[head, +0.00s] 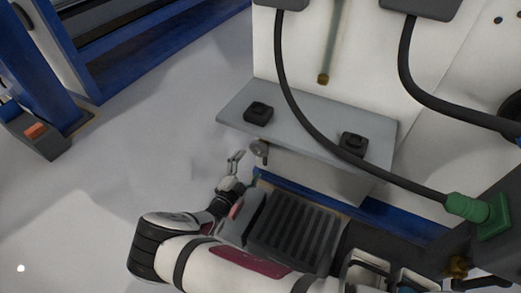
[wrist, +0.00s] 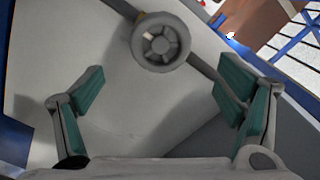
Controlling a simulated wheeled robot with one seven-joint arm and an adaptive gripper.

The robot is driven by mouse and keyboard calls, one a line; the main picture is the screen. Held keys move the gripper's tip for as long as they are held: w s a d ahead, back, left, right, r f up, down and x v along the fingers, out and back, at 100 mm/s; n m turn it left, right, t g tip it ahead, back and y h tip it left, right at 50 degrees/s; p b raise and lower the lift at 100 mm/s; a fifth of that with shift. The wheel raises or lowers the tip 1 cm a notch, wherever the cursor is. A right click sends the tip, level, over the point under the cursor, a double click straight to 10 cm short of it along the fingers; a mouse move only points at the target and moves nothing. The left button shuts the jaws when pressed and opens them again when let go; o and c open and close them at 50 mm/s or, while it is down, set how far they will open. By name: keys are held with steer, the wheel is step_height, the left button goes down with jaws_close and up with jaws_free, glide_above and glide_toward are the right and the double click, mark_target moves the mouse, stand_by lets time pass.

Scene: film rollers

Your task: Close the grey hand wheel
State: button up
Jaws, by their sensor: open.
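The grey hand wheel (wrist: 160,42) shows in the wrist view at the upper middle, a round spoked wheel with a dark hub. In the head view the wheel (head: 259,148) is small, under the left front edge of the grey shelf. My gripper (wrist: 160,95) is open, its two green-padded fingers wide apart, with the wheel ahead of it and between the lines of the fingers. In the head view my gripper (head: 236,157) is just left of the wheel, with a small gap between. Nothing is between the fingers.
A black hose (head: 290,90) hangs across the shelf to a green fitting (head: 467,206). Open floor (head: 130,130) lies to the left, before a blue frame (head: 130,50).

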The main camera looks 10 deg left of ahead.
mark_target(259, 151)
steer(key=b+x, duration=0.2)
steer(key=x, duration=0.7)
steer(key=shift+f, duration=0.1)
steer(key=c, duration=1.1)
